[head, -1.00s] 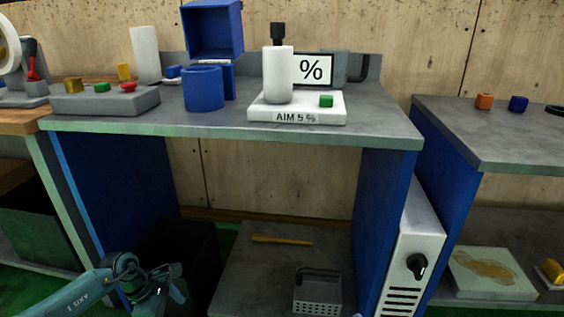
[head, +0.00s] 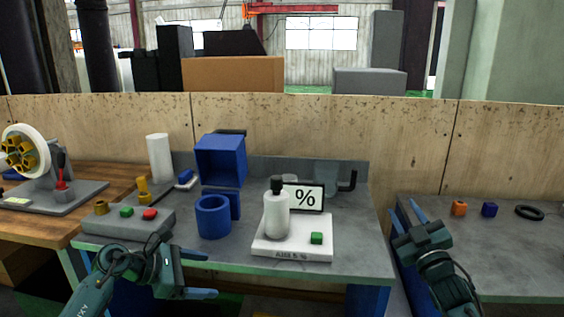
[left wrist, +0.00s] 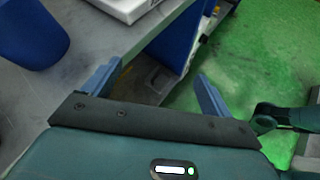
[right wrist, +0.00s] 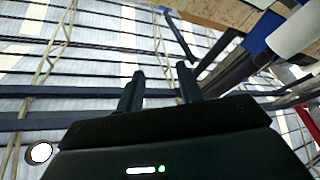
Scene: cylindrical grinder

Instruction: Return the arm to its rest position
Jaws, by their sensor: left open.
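My left gripper (head: 192,262) is in front of the bench's front edge, at the lower left of the head view. Its fingers are spread and empty; the left wrist view (left wrist: 158,78) shows the floor and a lower shelf between them. My right gripper (head: 402,214) is raised with its fingers upward, in front of the gap between the middle bench (head: 350,250) and the right bench (head: 520,270). In the right wrist view (right wrist: 160,78) its fingers stand apart with nothing between them, against the ceiling.
On the middle bench stand a grey button box (head: 130,226), a blue cup (head: 213,217), a blue box (head: 220,160) and a white scale (head: 290,240) with a white bottle (head: 276,215). A wooden bench (head: 110,190) is at left. Green floor (left wrist: 250,60) is clear beside my left gripper.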

